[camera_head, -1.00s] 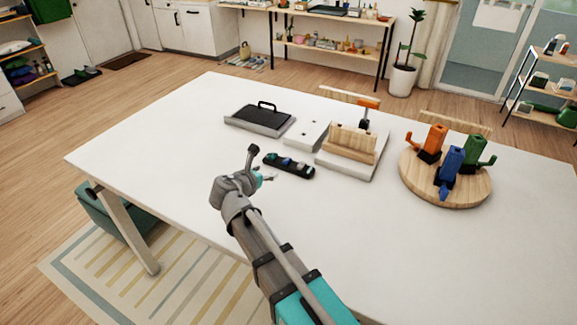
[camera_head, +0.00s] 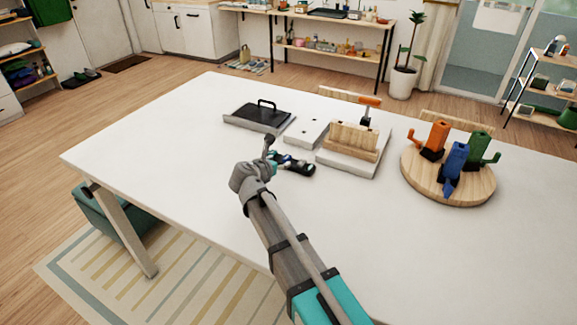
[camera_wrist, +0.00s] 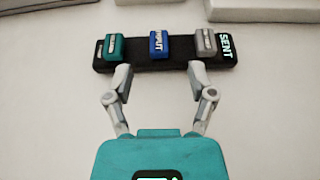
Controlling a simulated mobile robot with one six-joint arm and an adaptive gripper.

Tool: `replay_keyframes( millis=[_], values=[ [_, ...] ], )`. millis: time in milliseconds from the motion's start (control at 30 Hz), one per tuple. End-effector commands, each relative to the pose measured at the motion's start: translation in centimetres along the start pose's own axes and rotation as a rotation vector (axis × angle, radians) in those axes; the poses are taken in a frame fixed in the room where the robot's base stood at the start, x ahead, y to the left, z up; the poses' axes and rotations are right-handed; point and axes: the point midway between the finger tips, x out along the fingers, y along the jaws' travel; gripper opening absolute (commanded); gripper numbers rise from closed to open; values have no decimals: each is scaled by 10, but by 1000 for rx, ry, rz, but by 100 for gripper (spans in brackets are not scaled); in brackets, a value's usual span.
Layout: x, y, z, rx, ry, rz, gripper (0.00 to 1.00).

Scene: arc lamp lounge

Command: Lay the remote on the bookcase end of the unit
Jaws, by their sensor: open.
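My gripper (camera_head: 277,156) is open over the white table, beside a black bar (camera_head: 304,169) that it partly hides in the head view. In the wrist view my gripper (camera_wrist: 160,72) has its fingers spread at the near edge of the black bar (camera_wrist: 180,65). The bar carries a teal block (camera_wrist: 115,46), a blue block (camera_wrist: 158,43) marked INPUT and a grey block (camera_wrist: 206,41). White letters reading SENT show at its right end. I see nothing that is plainly a remote or a bookcase end; I cannot tell whether the bar is the remote.
A black-topped tray (camera_head: 260,116) with a handle, a white plate (camera_head: 304,132) and a wooden rack (camera_head: 351,141) on a white base stand behind. A round wooden board (camera_head: 420,188) holds orange, blue and green pieces. The table's left and front right are bare.

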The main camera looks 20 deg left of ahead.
Motion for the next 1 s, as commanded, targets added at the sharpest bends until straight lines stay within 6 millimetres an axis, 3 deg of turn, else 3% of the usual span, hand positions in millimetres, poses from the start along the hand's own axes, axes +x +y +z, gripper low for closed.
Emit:
replay_keyframes(
  millis=[367, 800, 1000],
  values=[
    [2, 0, 0, 0, 0, 0, 71],
    [46, 2, -4, 1, 1, 0, 71],
    [52, 2, -2, 0, 0, 1, 71]
  ],
)
